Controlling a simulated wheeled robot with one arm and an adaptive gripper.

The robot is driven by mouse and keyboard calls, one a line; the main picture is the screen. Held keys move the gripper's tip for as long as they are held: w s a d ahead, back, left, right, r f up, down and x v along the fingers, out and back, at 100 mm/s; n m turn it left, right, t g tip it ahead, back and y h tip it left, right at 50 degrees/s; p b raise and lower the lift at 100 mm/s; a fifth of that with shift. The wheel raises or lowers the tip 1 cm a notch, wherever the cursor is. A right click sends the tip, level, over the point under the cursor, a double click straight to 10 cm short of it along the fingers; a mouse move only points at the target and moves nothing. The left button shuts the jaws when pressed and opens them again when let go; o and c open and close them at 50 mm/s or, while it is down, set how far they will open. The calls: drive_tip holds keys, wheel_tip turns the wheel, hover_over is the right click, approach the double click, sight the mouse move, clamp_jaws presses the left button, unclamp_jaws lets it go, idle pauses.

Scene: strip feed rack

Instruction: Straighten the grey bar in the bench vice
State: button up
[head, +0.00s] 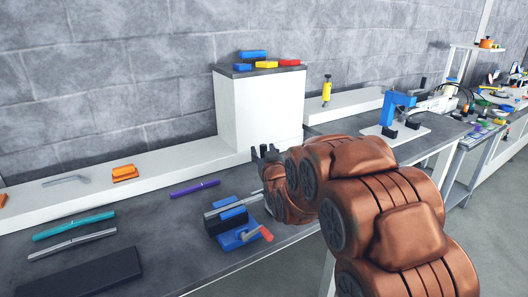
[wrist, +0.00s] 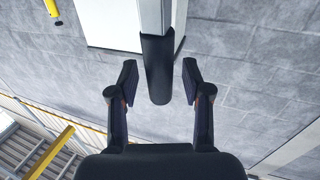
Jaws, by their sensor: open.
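The blue bench vice (head: 236,228) with a red handle (head: 261,233) stands at the bench's front edge in the head view. The grey bar (head: 232,205) lies across its jaws, and its right end is lost behind my arm. My gripper (head: 265,153) is behind and right of the vice, fingers upward. In the wrist view my gripper (wrist: 159,70) is open. A grey bar piece (wrist: 153,14) with a dark rounded sleeve (wrist: 158,82) shows between the fingertips, with gaps on both sides. I cannot tell whether it is the vice's bar or how near it is.
A purple bar (head: 195,188), a teal bar (head: 74,226), another grey bar (head: 72,243) and a black pad (head: 84,273) lie left of the vice. A white block (head: 258,112) with coloured pieces on top stands behind my gripper. My arm crosses the bench's right part.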

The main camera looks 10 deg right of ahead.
clamp_jaws()
idle(0.3)
idle(0.3)
